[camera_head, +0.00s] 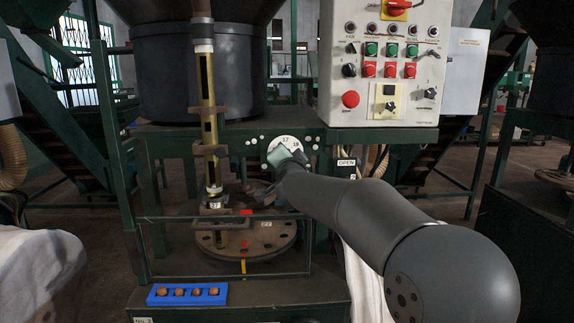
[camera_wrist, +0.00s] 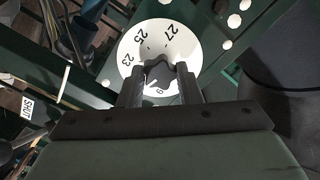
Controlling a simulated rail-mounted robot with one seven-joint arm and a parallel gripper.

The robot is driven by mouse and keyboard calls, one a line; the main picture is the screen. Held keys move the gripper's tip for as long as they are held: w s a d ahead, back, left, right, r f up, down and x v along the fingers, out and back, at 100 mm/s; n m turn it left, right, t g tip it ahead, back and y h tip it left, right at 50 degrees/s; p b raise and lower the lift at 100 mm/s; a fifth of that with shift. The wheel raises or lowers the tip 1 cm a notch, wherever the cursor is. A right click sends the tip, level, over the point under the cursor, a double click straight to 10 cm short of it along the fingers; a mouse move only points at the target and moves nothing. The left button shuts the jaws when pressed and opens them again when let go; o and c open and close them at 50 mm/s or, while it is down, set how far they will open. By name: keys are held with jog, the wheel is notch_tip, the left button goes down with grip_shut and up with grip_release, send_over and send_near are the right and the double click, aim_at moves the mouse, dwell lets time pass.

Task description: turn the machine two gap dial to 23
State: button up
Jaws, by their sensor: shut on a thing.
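The gap dial (camera_head: 287,141) is a white disc with black numbers on the green frame of the machine. In the wrist view the dial (camera_wrist: 135,45) shows 23, 25 and 27, and a further number partly hidden near my fingers. My gripper (camera_wrist: 160,80) is shut on the dark knob (camera_wrist: 158,72) at the dial's middle. In the head view my gripper (camera_head: 290,158) reaches the dial from the lower right and covers its lower part. I cannot tell which number the pointer marks.
A control box (camera_head: 385,65) with buttons and switches hangs above right of the dial. A round flange plate (camera_head: 245,238) and a yellow gauge column (camera_head: 209,110) stand left of my arm. A blue tray (camera_head: 187,294) with several brown round things sits in front.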

jog(key=shift+m+b, duration=2.05)
jog(key=shift+m, duration=2.65)
jog(key=o, duration=1)
jog(key=shift+s, duration=0.15)
jog(key=s+d, duration=0.1)
jog(key=s, duration=0.4)
jog(key=s+b, duration=0.1)
jog(key=s, duration=0.5)
jog(key=s+d+b, duration=0.1)
jog(key=s, duration=0.5)
jog(key=shift+d, duration=0.3)
